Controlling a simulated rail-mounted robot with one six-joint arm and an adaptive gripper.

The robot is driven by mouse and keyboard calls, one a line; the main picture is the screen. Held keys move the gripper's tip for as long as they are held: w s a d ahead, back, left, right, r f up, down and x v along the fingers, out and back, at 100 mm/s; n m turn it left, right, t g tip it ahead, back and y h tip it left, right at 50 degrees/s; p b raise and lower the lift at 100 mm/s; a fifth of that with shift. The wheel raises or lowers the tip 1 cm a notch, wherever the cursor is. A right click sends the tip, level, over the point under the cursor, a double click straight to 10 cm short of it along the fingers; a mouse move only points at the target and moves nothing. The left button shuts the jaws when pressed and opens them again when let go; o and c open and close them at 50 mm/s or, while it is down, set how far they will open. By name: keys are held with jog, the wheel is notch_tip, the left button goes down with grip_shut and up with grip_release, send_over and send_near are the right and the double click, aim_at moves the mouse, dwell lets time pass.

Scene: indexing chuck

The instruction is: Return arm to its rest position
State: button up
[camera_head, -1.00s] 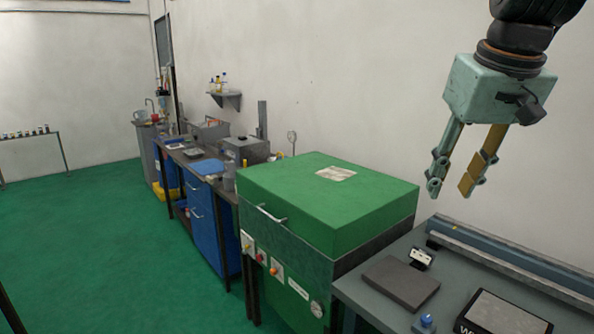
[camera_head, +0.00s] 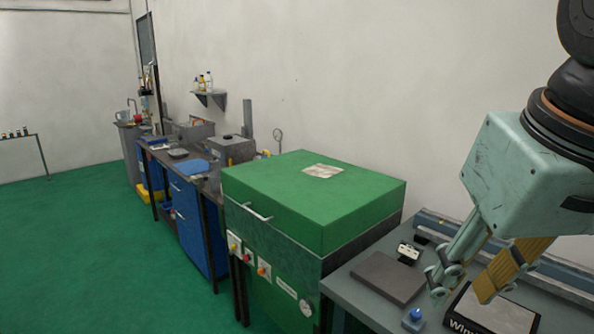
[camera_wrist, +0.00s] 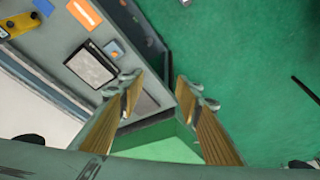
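My gripper (camera_head: 462,284) is at the right of the head view, pale green with brass-coloured finger pads. It points down in front of the grey bench. Its two fingers are apart with nothing between them. In the wrist view my gripper (camera_wrist: 158,85) also shows open and empty, with the bench edge, the green machine and the floor below it. The upper arm runs out of the head view at the top right.
The green lidded machine (camera_head: 310,200) stands left of the grey bench (camera_head: 345,292). Blue cabinets (camera_head: 190,215) stand further back. Green floor (camera_head: 80,250) is clear at left.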

jog(key=s+f, duration=0.4)
jog(key=s, duration=0.3)
jog(key=shift+s+a+f, duration=0.2)
jog(key=shift+s+f, duration=0.05)
jog(key=shift+f, duration=0.05)
jog(key=shift+f+b, duration=0.15)
jog(key=shift+b, duration=0.25)
dwell(0.4)
